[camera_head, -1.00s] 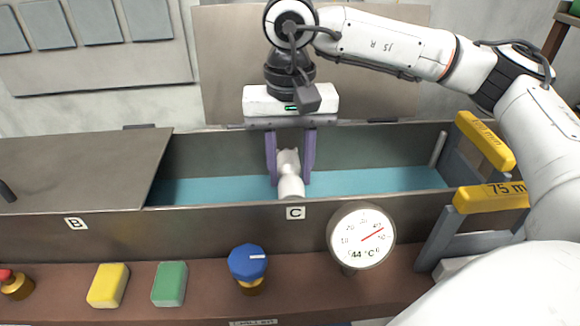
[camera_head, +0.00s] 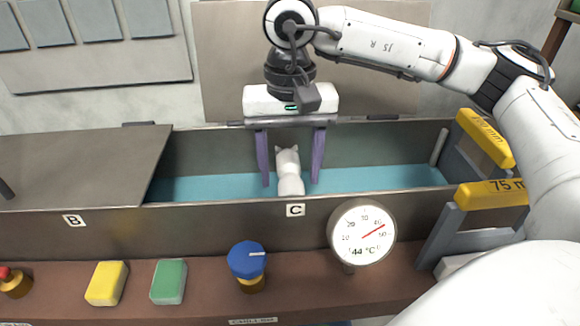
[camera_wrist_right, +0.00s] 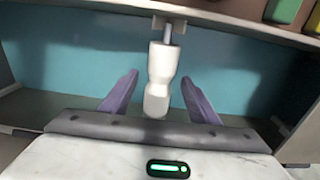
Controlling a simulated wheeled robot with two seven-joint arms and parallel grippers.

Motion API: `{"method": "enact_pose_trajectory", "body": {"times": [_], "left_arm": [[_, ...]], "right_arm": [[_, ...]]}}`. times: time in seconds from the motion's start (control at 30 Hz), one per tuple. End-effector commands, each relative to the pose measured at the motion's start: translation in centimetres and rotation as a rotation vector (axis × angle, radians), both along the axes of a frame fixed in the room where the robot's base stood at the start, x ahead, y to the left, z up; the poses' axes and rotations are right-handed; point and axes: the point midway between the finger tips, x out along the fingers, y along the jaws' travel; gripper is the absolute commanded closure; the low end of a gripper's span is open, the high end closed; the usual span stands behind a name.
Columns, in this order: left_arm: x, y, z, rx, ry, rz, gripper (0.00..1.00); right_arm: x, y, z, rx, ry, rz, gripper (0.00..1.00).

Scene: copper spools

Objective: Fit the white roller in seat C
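The white roller (camera_head: 289,172) stands in the trough behind the front wall, just behind the label C (camera_head: 295,210). It also shows in the right wrist view (camera_wrist_right: 160,78), where a metal pin at its far end meets a small bracket on the wall, the likely seat C (camera_wrist_right: 169,24). My right gripper (camera_head: 289,183) is open, its purple fingers on either side of the roller with a gap on each side. The fingers also show apart in the wrist view (camera_wrist_right: 160,95). The roller's lower end is hidden by the front wall in the head view. My left gripper is not in view.
A metal cover (camera_head: 75,165) closes the trough's left part near label B (camera_head: 74,220). A dial gauge (camera_head: 361,236) and a blue knob (camera_head: 247,262) sit in front. Yellow-handled gauges (camera_head: 490,195) stand at the right. Blue trough floor (camera_head: 385,179) is free right of the roller.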

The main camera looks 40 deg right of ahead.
Motion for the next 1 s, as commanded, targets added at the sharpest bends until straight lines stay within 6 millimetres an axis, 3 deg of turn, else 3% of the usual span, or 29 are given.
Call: {"method": "enact_pose_trajectory", "body": {"times": [0.27,0.73,1.0], "left_arm": [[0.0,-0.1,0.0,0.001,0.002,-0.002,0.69],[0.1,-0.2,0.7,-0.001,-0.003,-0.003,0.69],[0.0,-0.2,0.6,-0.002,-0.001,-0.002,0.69]], "right_arm": [[0.0,0.0,0.3,0.000,0.000,0.000,0.44],[0.0,0.0,8.8,0.001,-0.003,0.000,0.44],[0.0,0.0,10.3,0.000,0.000,0.000,0.44]]}}
